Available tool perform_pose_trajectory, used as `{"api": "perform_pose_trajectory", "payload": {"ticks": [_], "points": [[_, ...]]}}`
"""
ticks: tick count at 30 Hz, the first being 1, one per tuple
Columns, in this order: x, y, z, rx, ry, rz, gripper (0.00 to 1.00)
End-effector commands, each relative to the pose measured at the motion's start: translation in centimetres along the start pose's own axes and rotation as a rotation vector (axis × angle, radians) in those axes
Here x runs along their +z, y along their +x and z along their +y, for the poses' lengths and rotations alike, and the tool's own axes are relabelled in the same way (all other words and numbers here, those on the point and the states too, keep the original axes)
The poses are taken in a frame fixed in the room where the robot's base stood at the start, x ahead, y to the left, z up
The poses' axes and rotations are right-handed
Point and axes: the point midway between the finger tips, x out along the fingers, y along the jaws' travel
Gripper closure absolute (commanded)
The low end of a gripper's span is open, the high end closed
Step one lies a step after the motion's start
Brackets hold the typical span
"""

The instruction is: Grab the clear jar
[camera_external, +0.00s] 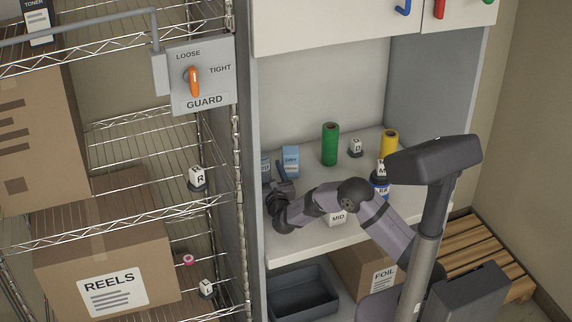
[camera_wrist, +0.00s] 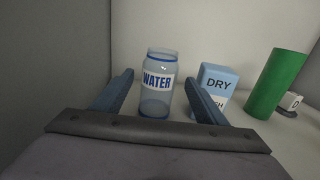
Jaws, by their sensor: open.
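The clear jar (camera_wrist: 157,102) has a blue rim and a white WATER label, and it stands upright in the wrist view. My gripper (camera_wrist: 158,78) is open, with one blue finger to the left of the jar and one to the right. The jar appears centred between the fingers, with a gap on each side; I cannot tell how deep it sits between them. In the external view my gripper (camera_external: 280,187) is at the left end of the cabinet shelf, and the jar (camera_external: 265,165) is only partly visible behind it.
A light-blue DRY box (camera_wrist: 217,80) stands just right of the right finger; a green cylinder (camera_wrist: 276,83) is farther right. The cabinet side wall (camera_wrist: 50,60) is close on the left. A yellow cylinder (camera_external: 389,143) and small lettered blocks stand farther right on the shelf.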

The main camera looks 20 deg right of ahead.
Motion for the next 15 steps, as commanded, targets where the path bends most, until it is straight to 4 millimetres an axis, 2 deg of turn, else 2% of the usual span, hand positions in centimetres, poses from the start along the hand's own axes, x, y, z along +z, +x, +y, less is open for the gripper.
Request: {"api": "perform_pose_trajectory", "payload": {"ticks": [6, 15], "points": [[0.2, 2.4, 0.1, -0.001, 0.000, 0.000, 0.34], [0.1, 3.1, 0.2, 0.001, 0.000, 0.000, 0.34]]}}
